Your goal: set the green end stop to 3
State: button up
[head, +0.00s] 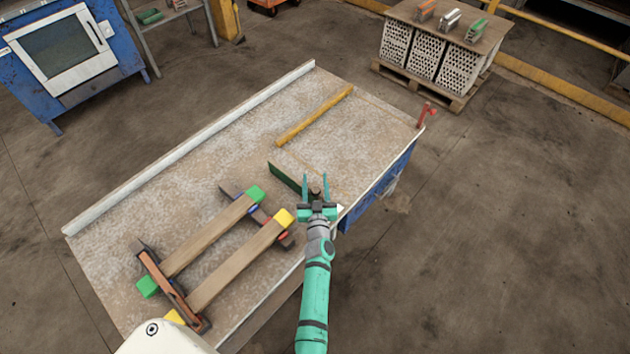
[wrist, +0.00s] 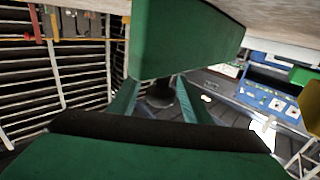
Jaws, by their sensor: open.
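A dark green block (head: 286,177), which looks like the green end stop, is at the right part of the worktable, just left of my gripper. It fills the top middle of the wrist view (wrist: 185,40). A small dark knob (head: 316,188) is beside its near end; it also shows in the wrist view (wrist: 160,93). My gripper (head: 316,184) is open, with its two teal fingers on either side of the knob. I cannot tell whether they touch it. No scale or number 3 is readable.
Two wooden bars with green (head: 255,193) and yellow (head: 284,216) ends lie across brown supports at the table's near left. A yellow-brown rod (head: 314,116) lies farther back. A white rail (head: 200,145) runs along the left edge. A red fitting (head: 425,114) is at the far right corner.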

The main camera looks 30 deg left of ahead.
jog(key=v, duration=1)
jog(key=shift+s, duration=0.15)
jog(key=shift+s+d, duration=0.1)
jog(key=shift+d, duration=0.1)
jog(key=s+d+r+m+t+h, duration=0.25)
jog(key=s+d+m+h, duration=0.2)
jog(key=s+d, duration=1.25)
jog(key=s+d+r+m+g+h, duration=0.1)
jog(key=s+d+r+m+h, duration=0.1)
jog(key=s+d+r+h, duration=0.4)
jog(key=s+d+r, duration=0.5)
jog(key=s+r, duration=0.2)
jog(key=s, duration=0.1)
jog(key=shift+s+r+m+g, duration=0.35)
